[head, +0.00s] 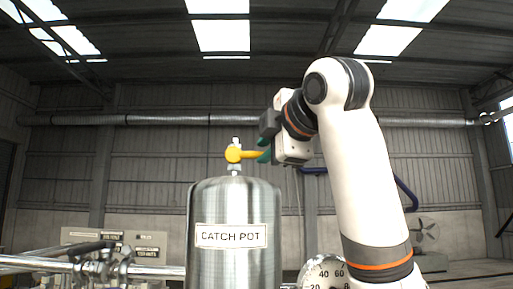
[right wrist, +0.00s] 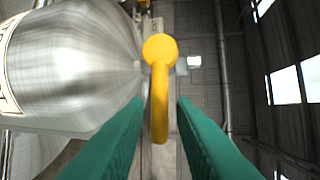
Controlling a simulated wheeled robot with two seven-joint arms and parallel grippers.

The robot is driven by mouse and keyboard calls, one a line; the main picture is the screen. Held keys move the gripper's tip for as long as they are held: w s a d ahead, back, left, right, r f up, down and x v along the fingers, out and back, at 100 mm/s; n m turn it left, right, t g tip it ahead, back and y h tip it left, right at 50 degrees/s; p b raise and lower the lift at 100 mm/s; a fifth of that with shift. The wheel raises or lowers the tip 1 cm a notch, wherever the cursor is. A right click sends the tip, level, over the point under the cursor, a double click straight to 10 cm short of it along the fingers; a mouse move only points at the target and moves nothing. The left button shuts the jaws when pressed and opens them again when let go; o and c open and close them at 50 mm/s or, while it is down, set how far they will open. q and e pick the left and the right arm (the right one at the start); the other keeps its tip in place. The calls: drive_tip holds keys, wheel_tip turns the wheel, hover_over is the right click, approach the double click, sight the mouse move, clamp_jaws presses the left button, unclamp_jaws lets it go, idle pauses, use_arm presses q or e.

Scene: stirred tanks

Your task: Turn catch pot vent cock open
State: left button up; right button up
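The catch pot (head: 235,205) is a steel cylinder with a domed top and a "CATCH POT" label; it also fills the upper left of the right wrist view (right wrist: 70,65). The vent cock (head: 234,154) on top has a yellow handle whose lever points right, roughly level, in the head view. My right gripper (head: 264,151) is at the lever's free end. In the right wrist view the yellow handle (right wrist: 160,95) lies between the two green fingers (right wrist: 160,104), with a gap on each side. The right gripper is open around it. My left gripper is not in view.
A round dial gauge (head: 322,272) is at lower right of the pot. Metal pipes (head: 60,264) run at lower left, in front of a sign board (head: 115,241). The space above and left of the cock is clear.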

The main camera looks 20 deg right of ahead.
drive_tip(key=p+x, duration=0.1)
drive_tip(key=x, duration=0.4)
drive_tip(key=shift+w+d+p, duration=0.15)
drive_tip(key=shift+w+p, duration=0.15)
drive_tip(key=shift+p, duration=0.1)
drive_tip(key=shift+s, duration=0.1)
drive_tip(key=shift+f, duration=0.1)
clamp_jaws()
